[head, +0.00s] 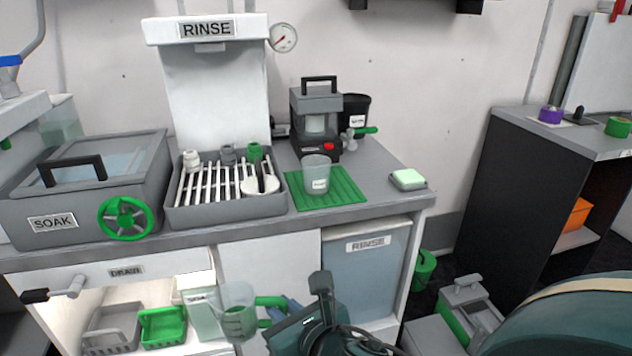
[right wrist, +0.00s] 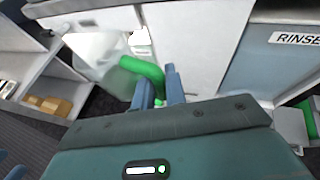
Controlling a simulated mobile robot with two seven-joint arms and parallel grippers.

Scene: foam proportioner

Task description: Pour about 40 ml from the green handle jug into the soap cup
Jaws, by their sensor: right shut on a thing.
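The green handle jug (head: 237,312), clear with a green handle (head: 270,301), is off the counter, in front of the lower cabinet. My right gripper (head: 286,308) is shut on its handle. In the right wrist view the jug (right wrist: 95,50) is left of the blue fingers (right wrist: 160,88), which pinch the green handle (right wrist: 146,73). The jug's lower part looks greenish; its liquid level is unclear. The likely soap cup (head: 317,172), clear with a small white label, stands upright on the green mat (head: 345,186), above and right of the jug in the head view.
A slatted drain tray (head: 225,208) with small parts is left of the mat. A grey machine (head: 316,118) and black container (head: 354,110) stand behind the cup.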

